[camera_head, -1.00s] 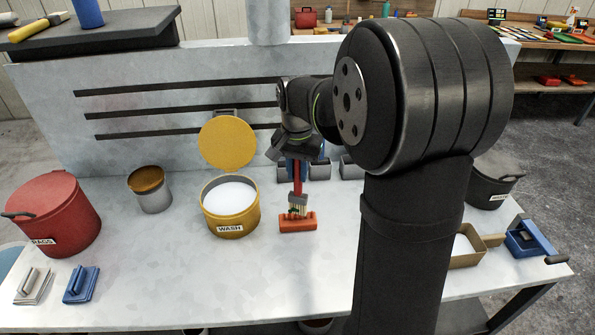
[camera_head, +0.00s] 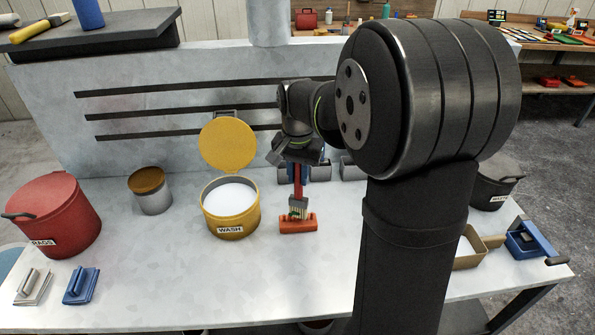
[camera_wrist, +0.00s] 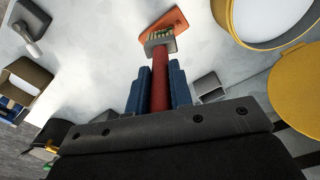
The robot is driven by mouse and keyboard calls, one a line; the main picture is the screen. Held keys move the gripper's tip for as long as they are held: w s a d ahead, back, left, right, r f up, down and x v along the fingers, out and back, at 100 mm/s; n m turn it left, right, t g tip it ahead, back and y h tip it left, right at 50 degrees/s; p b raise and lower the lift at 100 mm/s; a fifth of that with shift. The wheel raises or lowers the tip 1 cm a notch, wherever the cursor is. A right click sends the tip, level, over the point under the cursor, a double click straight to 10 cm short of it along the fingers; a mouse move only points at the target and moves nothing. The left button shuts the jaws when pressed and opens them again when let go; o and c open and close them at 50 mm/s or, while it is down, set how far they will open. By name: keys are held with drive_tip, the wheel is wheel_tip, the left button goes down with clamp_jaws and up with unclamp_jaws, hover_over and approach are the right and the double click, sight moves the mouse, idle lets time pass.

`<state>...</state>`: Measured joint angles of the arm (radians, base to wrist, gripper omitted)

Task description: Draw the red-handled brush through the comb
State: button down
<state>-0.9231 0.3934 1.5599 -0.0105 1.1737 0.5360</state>
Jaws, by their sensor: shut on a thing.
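The red-handled brush (camera_head: 298,183) hangs upright from my gripper (camera_head: 296,163), bristles down. In the wrist view my gripper's blue fingers (camera_wrist: 159,88) are shut on the red handle (camera_wrist: 160,75). The comb is an orange block (camera_head: 298,223) on the bench. The brush's bristles (camera_head: 299,214) are at the comb, and their lower ends are partly hidden by it. In the wrist view the brush's grey ferrule covers part of the comb (camera_wrist: 172,22); I cannot tell how deep the bristles sit in it.
A yellow WASH tin (camera_head: 231,222) with its lid raised stands just left of the comb. A red RAGS bin (camera_head: 57,217) and a small tin (camera_head: 150,192) stand farther left. Grey holders (camera_head: 320,171) stand behind. The bench in front of the comb is clear.

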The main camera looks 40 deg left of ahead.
drive_tip(key=shift+w+a, duration=0.75)
drive_tip(key=shift+a, duration=0.05)
drive_tip(key=shift+s+d, duration=0.1)
idle(1.0)
drive_tip(key=shift+s+d+r, duration=0.1)
drive_tip(key=shift+s+d, duration=0.55)
drive_tip(key=shift+d, duration=0.05)
idle(1.2)
drive_tip(key=shift+a, duration=0.1)
